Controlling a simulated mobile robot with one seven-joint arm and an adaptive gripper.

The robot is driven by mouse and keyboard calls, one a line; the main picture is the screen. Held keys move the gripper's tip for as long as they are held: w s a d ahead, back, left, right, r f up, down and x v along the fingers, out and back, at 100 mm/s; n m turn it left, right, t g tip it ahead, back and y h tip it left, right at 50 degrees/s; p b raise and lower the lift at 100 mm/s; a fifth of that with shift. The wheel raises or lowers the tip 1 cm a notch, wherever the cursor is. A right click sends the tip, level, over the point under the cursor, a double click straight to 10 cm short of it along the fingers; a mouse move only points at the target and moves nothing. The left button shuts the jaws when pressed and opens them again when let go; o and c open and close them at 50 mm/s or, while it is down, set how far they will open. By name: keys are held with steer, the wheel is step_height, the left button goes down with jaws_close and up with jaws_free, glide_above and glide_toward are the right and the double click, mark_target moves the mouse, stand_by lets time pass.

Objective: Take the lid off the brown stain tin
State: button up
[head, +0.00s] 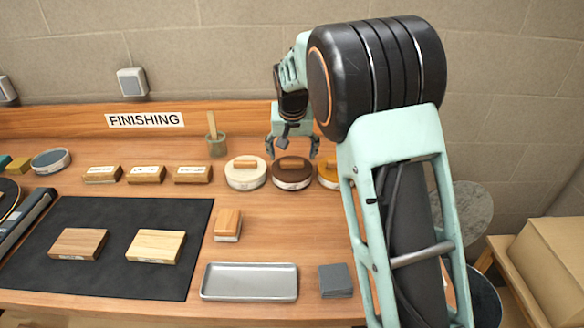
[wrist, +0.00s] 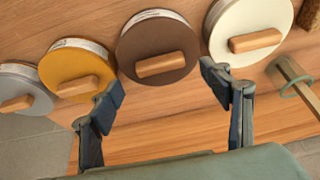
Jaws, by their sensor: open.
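The brown stain tin (head: 291,179) stands in a row of tins at the back of the bench, its dark brown lid (wrist: 154,42) on top. The lid has a wooden bar handle (wrist: 167,64), which also shows in the head view (head: 291,164). My gripper (head: 293,150) hangs just behind and above the brown tin in the head view. In the wrist view my gripper (wrist: 163,92) is open and empty, its two fingers spread wide. The brown lid and handle lie ahead of the fingertips, roughly between them. My gripper appears apart from the lid.
A cream-lidded tin (head: 245,175) and a yellow-lidded tin (wrist: 77,67) stand close on either side. A grey-lidded tin (wrist: 24,86) is beyond the yellow one. A green pot with a wooden stick (head: 217,145) stands behind.

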mark_target(292, 162)
steer(key=x, duration=0.3)
steer(key=shift+w+f, duration=0.1)
steer(key=shift+f, duration=0.15)
steer(key=c, duration=1.2)
